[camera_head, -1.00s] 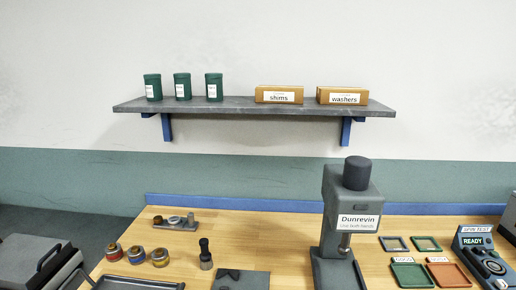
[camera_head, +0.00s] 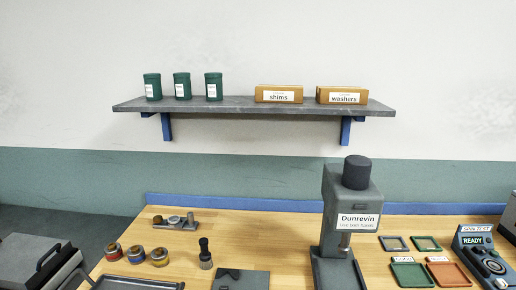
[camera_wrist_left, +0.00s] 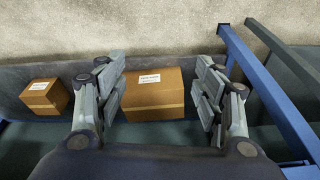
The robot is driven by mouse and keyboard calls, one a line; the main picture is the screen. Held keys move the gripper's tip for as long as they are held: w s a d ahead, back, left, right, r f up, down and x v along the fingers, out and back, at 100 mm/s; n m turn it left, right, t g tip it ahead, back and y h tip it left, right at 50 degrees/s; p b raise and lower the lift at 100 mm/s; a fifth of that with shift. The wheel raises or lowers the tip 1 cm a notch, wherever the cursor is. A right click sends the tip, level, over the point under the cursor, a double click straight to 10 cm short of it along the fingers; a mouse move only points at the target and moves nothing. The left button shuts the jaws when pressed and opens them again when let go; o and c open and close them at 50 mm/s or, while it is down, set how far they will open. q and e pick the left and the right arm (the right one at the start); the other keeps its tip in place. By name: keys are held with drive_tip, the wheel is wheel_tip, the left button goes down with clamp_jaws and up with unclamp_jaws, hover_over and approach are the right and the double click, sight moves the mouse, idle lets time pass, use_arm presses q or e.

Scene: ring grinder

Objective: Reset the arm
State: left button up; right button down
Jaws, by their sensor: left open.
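My left gripper (camera_wrist_left: 161,100) is open in the left wrist view, its two fingers spread wide with nothing between the tips. Beyond the fingers a brown cardboard box (camera_wrist_left: 152,95) with a white label sits on a dark surface, seen through the gap. I cannot tell how far it is from the fingertips. Neither of my grippers shows in the head view, and my right gripper is not in any view.
A smaller labelled box (camera_wrist_left: 44,96) sits left of the gripper, and blue metal bars (camera_wrist_left: 268,90) run along the right. In the head view, the bench holds a grey Dunrevin press (camera_head: 335,240), a spin tester (camera_head: 480,250) and small trays (camera_head: 410,274). A wall shelf (camera_head: 250,106) carries tins and boxes.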

use_arm(q)
drive_tip(key=s+f+g, duration=0.1)
drive_tip(key=s+f, duration=0.2)
drive_tip(key=f, duration=0.5)
drive_tip(key=s+f, duration=0.3)
drive_tip(key=f, duration=0.4)
drive_tip(key=s+a+f, duration=0.3)
drive_tip(key=s+f, duration=0.7)
drive_tip(key=s, duration=0.3)
drive_tip(key=shift+s+a+f+g, duration=0.2)
drive_tip(key=shift+s+g, duration=0.05)
drive_tip(key=shift+g, duration=0.15)
